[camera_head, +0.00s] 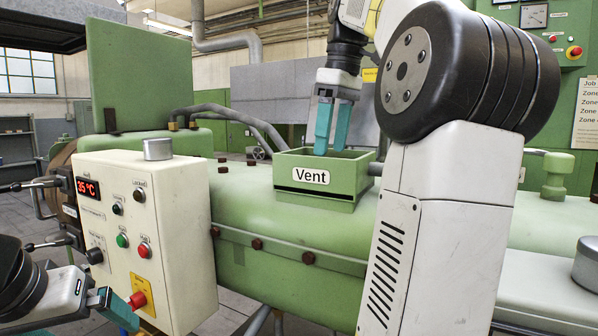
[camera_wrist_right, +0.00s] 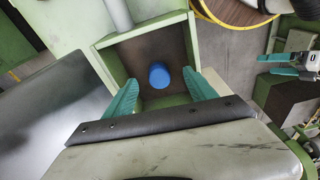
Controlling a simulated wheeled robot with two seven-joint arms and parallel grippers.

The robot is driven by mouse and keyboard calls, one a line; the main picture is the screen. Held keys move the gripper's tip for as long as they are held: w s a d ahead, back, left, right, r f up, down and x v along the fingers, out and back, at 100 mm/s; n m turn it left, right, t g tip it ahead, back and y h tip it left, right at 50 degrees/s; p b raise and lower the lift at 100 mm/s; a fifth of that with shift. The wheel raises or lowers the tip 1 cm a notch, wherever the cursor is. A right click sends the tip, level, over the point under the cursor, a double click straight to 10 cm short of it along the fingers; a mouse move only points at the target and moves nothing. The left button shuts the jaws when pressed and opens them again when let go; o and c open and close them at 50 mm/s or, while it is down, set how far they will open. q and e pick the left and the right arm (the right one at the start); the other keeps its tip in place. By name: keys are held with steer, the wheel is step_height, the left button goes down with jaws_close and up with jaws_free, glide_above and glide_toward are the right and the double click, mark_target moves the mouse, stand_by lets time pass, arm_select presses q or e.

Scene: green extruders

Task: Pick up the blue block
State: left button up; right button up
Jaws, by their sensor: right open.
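The blue block (camera_wrist_right: 159,75), round-topped in this view, lies on the dark floor of the green Vent box in the right wrist view. In the head view the front wall of the Vent box (camera_head: 290,196) hides it. My right gripper (camera_head: 331,150) points down over the box with its teal fingers apart and empty. In the right wrist view the fingers (camera_wrist_right: 160,92) show on either side below the block, not touching it. My left gripper (camera_head: 121,310) is low at the left by the control panel. It also shows in the right wrist view (camera_wrist_right: 272,64), its two fingers apart.
A cream control panel (camera_head: 165,225) with a red button stands left of the box. A green extruder body (camera_head: 275,235) runs beneath the box. A pipe (camera_wrist_right: 115,12) passes by the box's corner. My right arm covers much of the head view's right side.

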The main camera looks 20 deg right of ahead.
steer(key=f, duration=0.1)
steer(key=w+f, duration=0.1)
steer(key=f, duration=0.1)
steer(key=w+a+f, duration=0.1)
steer(key=f, duration=0.1)
steer(key=shift+f, duration=0.15)
jaws_close()
